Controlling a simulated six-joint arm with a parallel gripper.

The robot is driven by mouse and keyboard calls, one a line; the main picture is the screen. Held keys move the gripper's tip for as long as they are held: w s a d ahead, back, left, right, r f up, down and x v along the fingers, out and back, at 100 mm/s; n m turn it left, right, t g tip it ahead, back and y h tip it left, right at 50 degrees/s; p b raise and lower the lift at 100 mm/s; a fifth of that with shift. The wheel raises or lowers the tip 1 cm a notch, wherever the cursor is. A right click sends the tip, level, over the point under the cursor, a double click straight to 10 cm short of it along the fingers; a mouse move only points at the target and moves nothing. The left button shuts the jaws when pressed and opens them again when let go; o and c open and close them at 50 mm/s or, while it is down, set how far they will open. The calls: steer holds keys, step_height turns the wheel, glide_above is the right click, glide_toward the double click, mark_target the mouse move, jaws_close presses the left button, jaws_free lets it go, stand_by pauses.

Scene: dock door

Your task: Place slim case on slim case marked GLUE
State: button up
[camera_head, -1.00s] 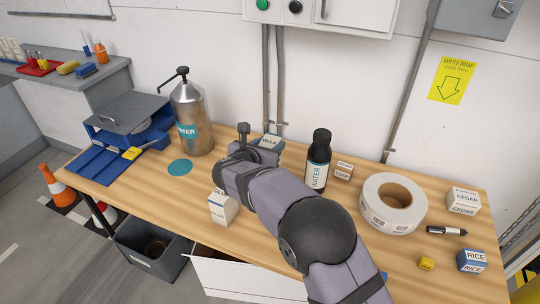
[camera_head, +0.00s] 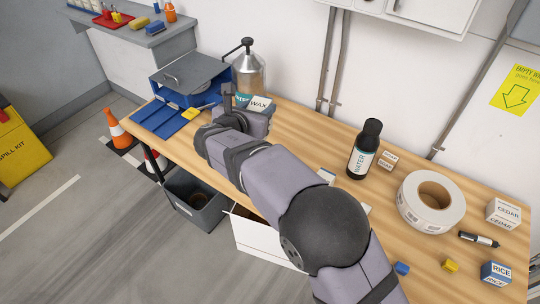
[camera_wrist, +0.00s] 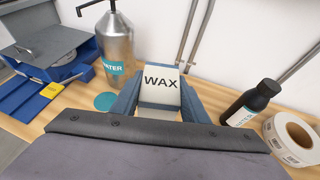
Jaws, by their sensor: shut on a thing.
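The slim case marked WAX (camera_head: 259,104), white on top, is held between the fingers of my gripper (camera_head: 250,114). In the wrist view the WAX case (camera_wrist: 161,82) sits between both blue-grey fingers of my gripper (camera_wrist: 160,100), its lettering upright and readable. It is in front of the metal WATER dispenser in the head view. The case marked GLUE does not show now; my arm seems to cover its place near the table's front edge.
The metal WATER dispenser (camera_head: 248,75) and blue tray unit (camera_head: 185,85) stand at the left. A black WATER bottle (camera_head: 364,150), tape roll (camera_head: 431,202), CEDAR box (camera_head: 503,214) and RICE box (camera_head: 496,273) are at the right. A white object (camera_head: 326,175) shows partly behind my arm.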

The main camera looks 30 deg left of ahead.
steer(key=s+r, duration=0.1)
steer(key=s+a+r+p, duration=0.1)
steer(key=s, duration=0.1)
steer(key=shift+r, duration=0.25)
steer(key=d+m+h, duration=0.3)
steer(key=d, duration=0.3)
steer(key=shift+t, duration=0.3)
steer(key=shift+w+f+p, duration=0.15)
steer(key=shift+f+p, duration=0.25)
steer(key=shift+f, duration=2.1)
steer(key=shift+w+f+p, duration=0.1)
steer(key=shift+f+p, duration=0.25)
steer(key=shift+f, duration=2.15)
steer(key=shift+f, duration=0.15)
steer(key=o, duration=1.2)
